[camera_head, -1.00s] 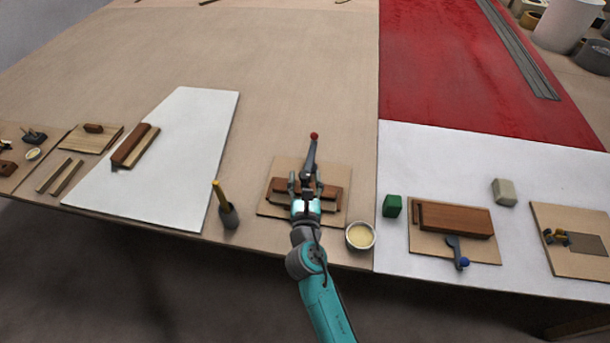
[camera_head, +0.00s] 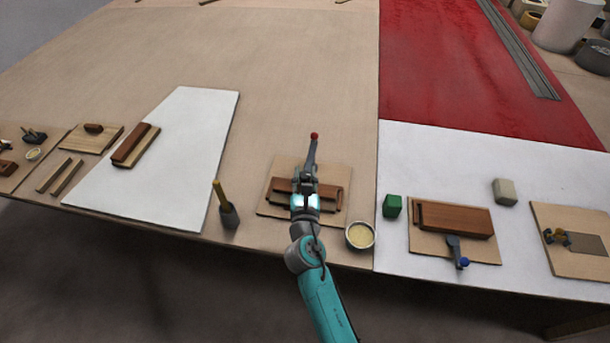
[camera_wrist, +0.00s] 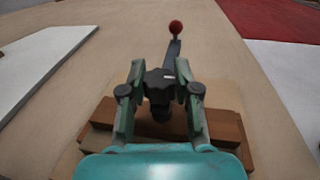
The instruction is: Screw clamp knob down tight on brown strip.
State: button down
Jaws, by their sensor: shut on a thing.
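The clamp knob (camera_wrist: 159,86) is dark and lobed, and it sits between my gripper's two fingers in the wrist view. My gripper (camera_head: 304,185) is shut on it, above the brown strip. The brown strip (camera_wrist: 225,127) lies crosswise under the knob on a light wooden board; it also shows in the head view (camera_head: 329,197). A grey clamp arm with a red ball end (camera_wrist: 176,27) reaches away behind the knob. My fingers hide part of the knob, and I cannot tell whether the clamp's foot touches the strip.
A cream-filled bowl (camera_head: 360,236) stands close at the right of the board. A dark cup with a yellow-handled tool (camera_head: 229,216) stands at the left. A green block (camera_head: 392,206) and a second clamp board (camera_head: 484,252) are farther right. The tabletop beyond the clamp is clear.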

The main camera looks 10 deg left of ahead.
jog(key=shift+m+h, duration=0.3)
jog(key=shift+h, duration=0.2)
jog(key=m+h, duration=0.2)
jog(key=h, duration=0.1)
jog(key=m+h, duration=0.2)
jog(key=h, duration=0.1)
jog(key=shift+a, duration=0.2)
jog(key=shift+d+m+g+h, duration=0.1)
jog(key=shift+m+g+h, duration=0.9)
jog(key=shift+h, duration=0.65)
jog(key=shift+m+g+h, duration=0.7)
jog(key=shift+m+h, duration=0.6)
jog(key=shift+h, duration=0.35)
jog(key=c, duration=0.8)
grip_release()
jog(key=v, duration=1.2)
jog(key=shift+w, duration=0.15)
